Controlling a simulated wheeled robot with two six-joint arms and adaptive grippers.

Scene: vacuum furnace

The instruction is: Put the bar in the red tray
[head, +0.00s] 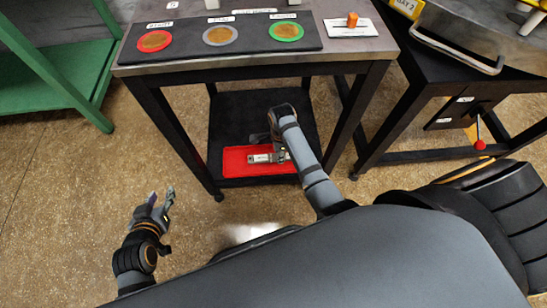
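The red tray (233,161) lies on the dark lower shelf of the middle table. A silver bar (262,157) with a pale label lies in or just over the tray; I cannot tell whether it touches the tray floor. My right gripper (278,155) reaches down at the bar's right end, and its wrist hides part of it. I cannot tell whether its fingers grip the bar. My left gripper (162,197) is over the floor to the left, fingers apart and empty.
The tabletop above holds a dark mat (190,48) with red, grey and green ringed discs, and a card with an orange block (352,20). Table legs flank the shelf. A green rack (60,75) stands left; a dark stand with a red-knobbed lever (480,144) stands right.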

